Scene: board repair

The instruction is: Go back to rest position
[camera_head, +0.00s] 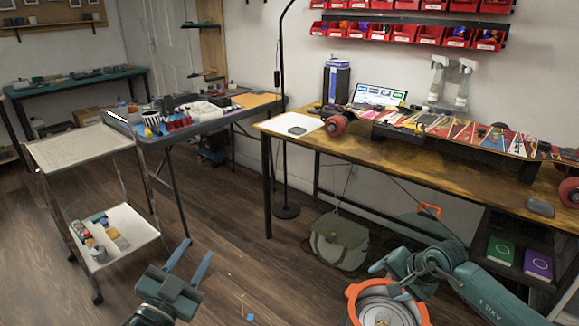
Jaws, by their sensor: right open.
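My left gripper (194,248) is at the bottom left of centre, over the wooden floor. Its two blue-grey fingers stand apart with nothing between them. My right gripper (388,281) is at the lower right, in front of the workbench and low beside its edge. It is open, and I see nothing held in it. Its fingers are seen at an angle and partly merge with the arm behind.
A wooden workbench (300,142) on the right bears a colourful skateboard (465,132) with red wheels. A two-tier trolley (75,150) stands left, near a cluttered folding table (215,122). A green bag (340,242) sits beneath the bench. The floor (235,235) between is mostly clear.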

